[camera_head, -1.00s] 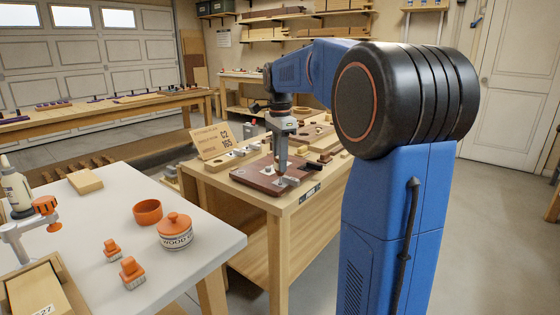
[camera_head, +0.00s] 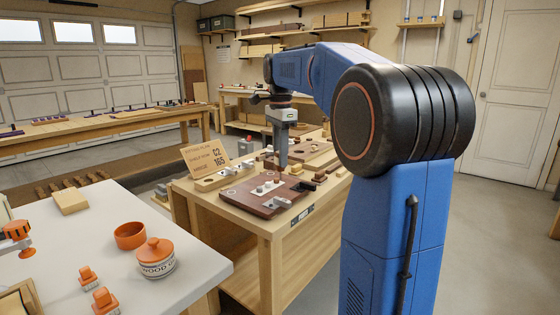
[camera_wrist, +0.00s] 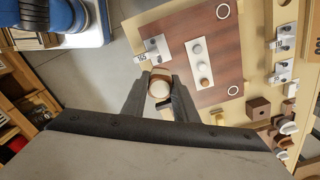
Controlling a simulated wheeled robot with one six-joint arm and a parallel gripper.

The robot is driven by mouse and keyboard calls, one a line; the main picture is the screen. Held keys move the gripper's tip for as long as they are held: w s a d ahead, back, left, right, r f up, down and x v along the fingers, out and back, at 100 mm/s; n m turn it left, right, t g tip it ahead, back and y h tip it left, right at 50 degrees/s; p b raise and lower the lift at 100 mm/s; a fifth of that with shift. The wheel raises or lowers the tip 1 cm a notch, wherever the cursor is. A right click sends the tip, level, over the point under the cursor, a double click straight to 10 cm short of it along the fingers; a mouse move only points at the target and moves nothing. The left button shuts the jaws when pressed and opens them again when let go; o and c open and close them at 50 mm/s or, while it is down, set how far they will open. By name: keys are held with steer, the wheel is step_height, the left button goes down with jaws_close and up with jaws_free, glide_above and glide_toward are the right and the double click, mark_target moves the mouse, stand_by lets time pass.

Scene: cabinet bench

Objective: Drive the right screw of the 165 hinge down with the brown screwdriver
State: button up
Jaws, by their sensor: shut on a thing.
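My gripper (camera_head: 283,160) is above the back part of the brown board (camera_head: 240,198), pointing down. In the wrist view its fingers (camera_wrist: 160,100) are shut on a round, cream-and-brown end, which I take for the brown screwdriver (camera_wrist: 159,87). Its shaft and tip are hidden. A metal hinge with dark screws (camera_wrist: 152,47) sits at the board's edge beside the gripper in the wrist view; it also shows at the board's right corner in the head view (camera_head: 283,203). A pale strip (camera_wrist: 197,52) with several round heads lies on the board.
A sign reading C2 and 165 (camera_head: 207,158) stands behind the board. More hinges (camera_wrist: 284,72) and wooden blocks lie on the bench to the right in the wrist view. A white table (camera_head: 193,237) with an orange-lidded jar (camera_head: 155,258) stands at the left.

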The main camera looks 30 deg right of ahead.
mark_target(280, 171)
steer(key=shift+f, duration=2.8)
steer(key=shift+f, duration=0.4)
steer(key=m, duration=0.7)
steer(key=shift+m, duration=0.3)
steer(key=m, duration=0.7)
steer(key=shift+f, duration=0.1)
